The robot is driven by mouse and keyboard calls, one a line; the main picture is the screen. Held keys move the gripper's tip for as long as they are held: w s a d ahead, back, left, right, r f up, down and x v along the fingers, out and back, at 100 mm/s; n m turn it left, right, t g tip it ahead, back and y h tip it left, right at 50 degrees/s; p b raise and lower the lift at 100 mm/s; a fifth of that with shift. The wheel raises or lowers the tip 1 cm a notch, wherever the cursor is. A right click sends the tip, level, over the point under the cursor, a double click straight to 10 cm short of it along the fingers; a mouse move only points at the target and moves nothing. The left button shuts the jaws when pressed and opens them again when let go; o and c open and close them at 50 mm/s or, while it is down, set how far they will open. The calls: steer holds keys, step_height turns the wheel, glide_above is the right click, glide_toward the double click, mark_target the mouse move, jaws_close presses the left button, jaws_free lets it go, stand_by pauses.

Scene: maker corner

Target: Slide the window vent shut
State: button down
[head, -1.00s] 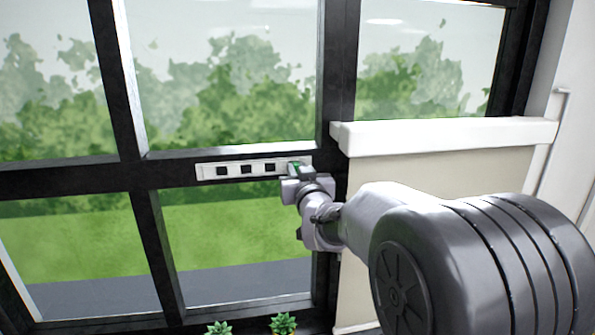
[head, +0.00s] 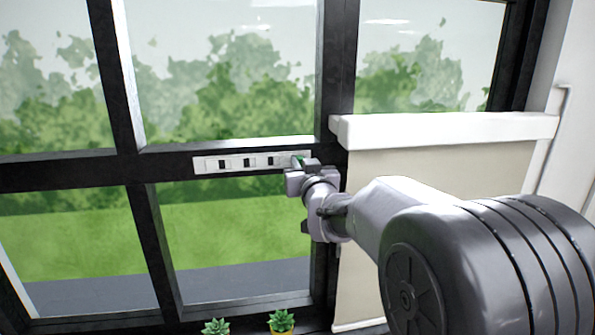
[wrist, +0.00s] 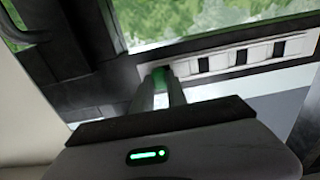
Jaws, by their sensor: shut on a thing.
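The window vent (head: 234,164) is a white strip with dark slots on the black crossbar of the window. It also shows in the wrist view (wrist: 260,56), where the slots are partly open. My gripper (head: 303,165) is at that end and shut on the tab. In the wrist view the gripper's two fingers (wrist: 161,84) close around the green tab (wrist: 159,73), which they partly hide.
A white ledge (head: 445,131) above a beige panel (head: 430,165) stands right of the vent, close to my arm. Black window bars (head: 150,240) surround the panes. Two small potted plants (head: 282,321) stand below at the bottom edge.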

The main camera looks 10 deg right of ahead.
steer(key=shift+d, duration=0.95)
steer(key=c, duration=1.3)
jaws_free()
steer(key=shift+d, duration=0.3)
steer(key=shift+s+a, duration=0.1)
steer(key=shift+a, duration=0.1)
steer(key=s+b, duration=0.5)
steer(key=s, duration=1.2)
steer(key=shift+s, duration=0.15)
